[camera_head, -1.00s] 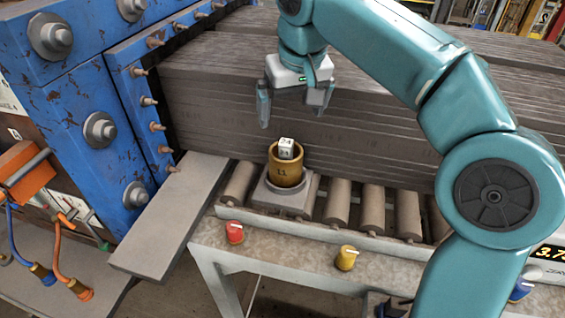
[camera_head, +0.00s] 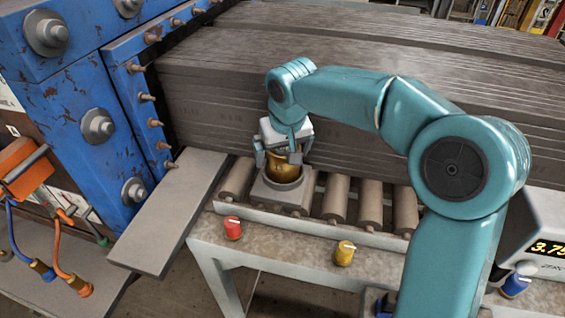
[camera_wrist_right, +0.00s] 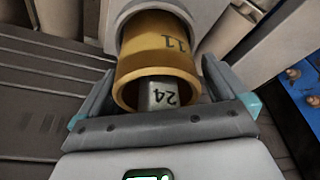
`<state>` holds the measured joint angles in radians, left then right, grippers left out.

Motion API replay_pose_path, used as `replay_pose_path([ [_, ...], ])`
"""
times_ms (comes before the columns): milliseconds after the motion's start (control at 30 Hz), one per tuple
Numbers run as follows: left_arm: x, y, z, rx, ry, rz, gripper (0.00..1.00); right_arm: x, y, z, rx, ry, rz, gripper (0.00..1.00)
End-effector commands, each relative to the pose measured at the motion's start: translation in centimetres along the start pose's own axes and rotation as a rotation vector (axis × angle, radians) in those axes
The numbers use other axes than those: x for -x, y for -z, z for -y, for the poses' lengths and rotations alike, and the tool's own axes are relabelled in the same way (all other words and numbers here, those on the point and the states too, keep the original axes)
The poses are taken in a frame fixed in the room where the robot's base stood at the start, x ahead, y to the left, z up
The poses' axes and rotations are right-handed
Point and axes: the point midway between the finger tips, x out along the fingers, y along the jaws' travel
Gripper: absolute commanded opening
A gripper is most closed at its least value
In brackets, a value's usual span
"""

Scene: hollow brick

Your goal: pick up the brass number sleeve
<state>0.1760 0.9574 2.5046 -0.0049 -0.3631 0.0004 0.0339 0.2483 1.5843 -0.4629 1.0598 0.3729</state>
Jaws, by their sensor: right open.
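The brass number sleeve (camera_head: 284,172) is a golden cylinder marked 11. It stands upright at a round grey seat on a square grey block (camera_head: 281,194) over the rollers. In the wrist view a gap shows beside each finger. The cube is hidden in the head view. My left gripper is out of view.
A stack of grey slabs (camera_head: 215,95) rises close behind the rollers (camera_head: 337,199). A blue press frame (camera_head: 60,90) stands at the left, with a loose grey plank (camera_head: 170,215) beside it. Red (camera_head: 233,228) and yellow (camera_head: 344,253) knobs sit along the front ledge.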

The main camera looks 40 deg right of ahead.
Motion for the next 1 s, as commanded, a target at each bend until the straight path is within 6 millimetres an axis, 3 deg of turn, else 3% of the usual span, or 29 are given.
replay_pose_path([
  [233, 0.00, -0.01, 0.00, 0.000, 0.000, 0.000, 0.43, -0.20, -0.01, -0.03, 0.000, 0.000, 0.000, 0.97],
  [433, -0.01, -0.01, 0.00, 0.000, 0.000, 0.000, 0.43, -0.17, -0.01, -0.02, 0.000, 0.000, 0.000, 0.32],
  [1000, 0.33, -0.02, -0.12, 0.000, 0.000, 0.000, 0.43, 0.32, 0.19, -0.10, 0.000, 0.001, -0.003, 0.31],
])
